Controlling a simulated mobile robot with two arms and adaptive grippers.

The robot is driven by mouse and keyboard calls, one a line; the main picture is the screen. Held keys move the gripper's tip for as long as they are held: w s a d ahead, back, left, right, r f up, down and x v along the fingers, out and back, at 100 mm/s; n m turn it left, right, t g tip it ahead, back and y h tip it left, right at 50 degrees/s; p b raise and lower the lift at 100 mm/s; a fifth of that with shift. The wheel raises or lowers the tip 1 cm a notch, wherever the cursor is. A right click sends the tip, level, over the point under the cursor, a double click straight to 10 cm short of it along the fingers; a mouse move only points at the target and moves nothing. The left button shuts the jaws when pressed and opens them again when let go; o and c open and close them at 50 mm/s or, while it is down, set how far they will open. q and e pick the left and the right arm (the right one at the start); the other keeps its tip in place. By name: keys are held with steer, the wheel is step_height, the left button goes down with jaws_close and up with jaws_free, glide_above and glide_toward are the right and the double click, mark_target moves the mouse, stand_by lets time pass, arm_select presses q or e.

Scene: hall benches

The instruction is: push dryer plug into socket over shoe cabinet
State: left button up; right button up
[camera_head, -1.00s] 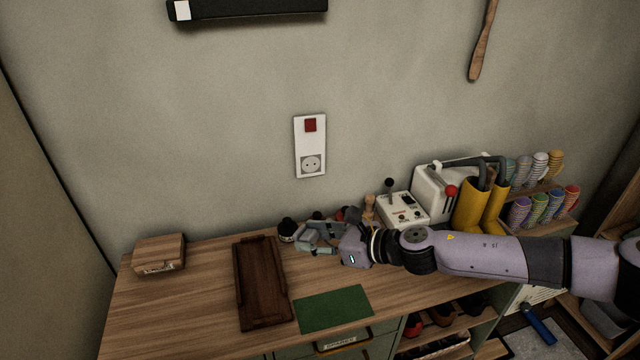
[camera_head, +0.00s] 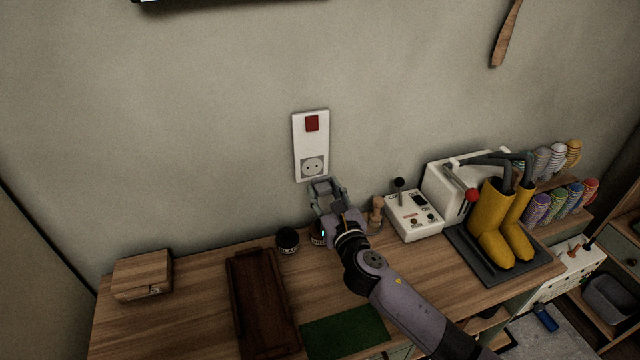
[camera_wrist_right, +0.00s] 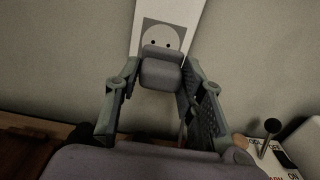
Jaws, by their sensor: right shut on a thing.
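The white wall plate has a red switch (camera_head: 312,123) above a round two-hole socket (camera_head: 313,167). The socket also shows in the right wrist view (camera_wrist_right: 164,36). My right gripper (camera_head: 325,188) is just below the socket, in front of the wall. In the right wrist view its fingers are shut on a grey block (camera_wrist_right: 160,75), which looks like the dryer plug. The block's top edge overlaps the socket's lower part; I cannot tell whether it touches. The boot dryer (camera_head: 448,188) stands on the shoe cabinet (camera_head: 205,275) at the right, with yellow boots on its tubes. My left gripper is not in view.
A control box with a black-knobbed lever (camera_head: 415,217) stands right of my gripper. A dark round item (camera_head: 288,240) and a wooden figure (camera_head: 376,212) are near my wrist.

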mark_target(321, 184)
steer(key=shift+s+d+r, duration=0.3)
steer(key=shift+s+r, duration=0.15)
steer(key=shift+s, duration=0.25)
steer(key=shift+w+a+f, duration=0.15)
steer(key=shift+w+a, duration=0.05)
steer(key=shift+w, duration=0.05)
steer(key=shift+w+a, duration=0.1)
steer(key=shift+w, duration=0.3)
steer(key=shift+b+x, duration=0.85)
steer(key=shift+x, duration=0.2)
steer(key=shift+w, duration=0.35)
steer(key=shift+w+a+b, duration=0.3)
steer(key=shift+w+b, duration=0.15)
steer(key=shift+w, duration=0.45)
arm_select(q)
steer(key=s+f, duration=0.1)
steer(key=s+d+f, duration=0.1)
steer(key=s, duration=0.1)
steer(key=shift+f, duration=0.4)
